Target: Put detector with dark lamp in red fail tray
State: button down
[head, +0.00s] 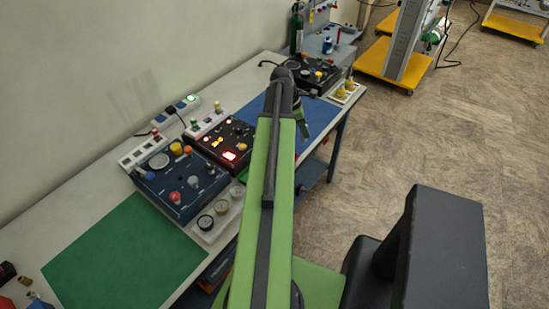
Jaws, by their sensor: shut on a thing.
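My green and black arm crosses the middle of the head view and bends down over the bench. My gripper (303,121) shows only in part beyond the bend, above the blue mat. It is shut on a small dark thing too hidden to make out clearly. I cannot pick out a detector with a dark lamp. No red tray shows clearly.
The long bench carries a green mat (125,255), a blue mat (310,125), a dark blue control box (178,183), a box with lit lamps (218,141) and another box (312,75). White holders and gauges (214,222) stand alongside. Floor (420,140) lies clear right.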

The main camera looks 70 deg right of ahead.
jog(key=w+a+m, duration=0.2)
jog(key=w+a, duration=0.5)
jog(key=shift+y, duration=0.4)
jog(key=f+b, duration=0.6)
jog(key=shift+s+d+f+b, duration=0.25)
jog(key=shift+d+f+b, duration=0.05)
jog(key=shift+f+b, duration=0.1)
jog(key=shift+r, duration=0.1)
jog(key=c, duration=1.1)
grip_release()
jog(key=p+v, duration=1.6)
jog(key=v, duration=0.1)
jog(key=shift+w+a+r, duration=0.1)
jog(key=shift+w, duration=0.2)
